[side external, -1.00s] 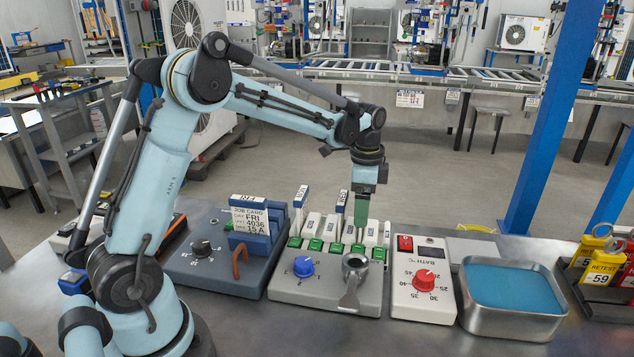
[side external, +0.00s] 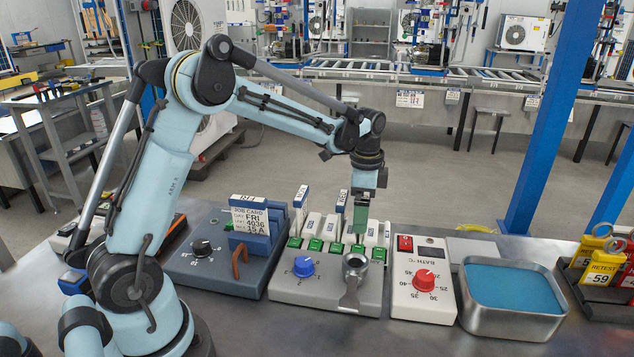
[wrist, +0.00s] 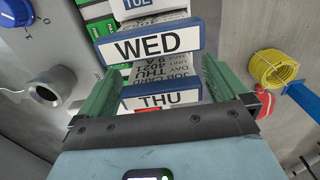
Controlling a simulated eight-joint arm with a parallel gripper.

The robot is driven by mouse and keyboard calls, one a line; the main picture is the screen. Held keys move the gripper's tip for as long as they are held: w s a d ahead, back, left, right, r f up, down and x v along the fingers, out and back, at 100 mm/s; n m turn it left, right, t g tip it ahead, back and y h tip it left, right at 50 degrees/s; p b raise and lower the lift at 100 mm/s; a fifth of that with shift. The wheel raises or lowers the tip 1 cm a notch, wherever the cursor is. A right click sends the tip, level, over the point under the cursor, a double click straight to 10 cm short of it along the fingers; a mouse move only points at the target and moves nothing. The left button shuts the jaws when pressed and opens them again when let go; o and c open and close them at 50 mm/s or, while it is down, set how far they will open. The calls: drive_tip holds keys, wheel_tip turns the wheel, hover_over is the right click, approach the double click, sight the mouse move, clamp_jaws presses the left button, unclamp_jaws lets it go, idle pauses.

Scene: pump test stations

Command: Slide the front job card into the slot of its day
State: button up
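A white job card (wrist: 172,70) reading THU stands upside down in the wrist view, between the WED label (wrist: 150,43) and the THU label (wrist: 160,101). My gripper (wrist: 163,75) has one green finger against each side edge of this card; the finger pads are partly hidden. In the side view my gripper (side external: 361,215) points straight down over the right end of the row of day slots (side external: 330,228). The card's lower part is hidden. Another job card, reading FRI (side external: 252,219), stands in the blue holder (side external: 250,242) to the left.
A blue knob (side external: 303,266) and a grey cup-shaped fixture (side external: 355,264) sit in front of the slots. A bath control box (side external: 423,285) and a metal tray of blue liquid (side external: 513,290) are to the right.

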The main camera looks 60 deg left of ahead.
wheel_tip(320, 180, up, 12)
drive_tip(key=shift+f, duration=0.25)
drive_tip(key=s+d+f+n+t, duration=0.2)
drive_tip(key=s+d+n+t, duration=0.1)
drive_tip(key=s, duration=0.5)
drive_tip(key=s+d+f+n+t, duration=0.2)
drive_tip(key=s+d+n+t, duration=0.2)
drive_tip(key=s+n, duration=0.2)
drive_tip(key=s, duration=0.2)
drive_tip(key=shift+s+d+f, duration=0.15)
drive_tip(key=shift+s+d, duration=0.15)
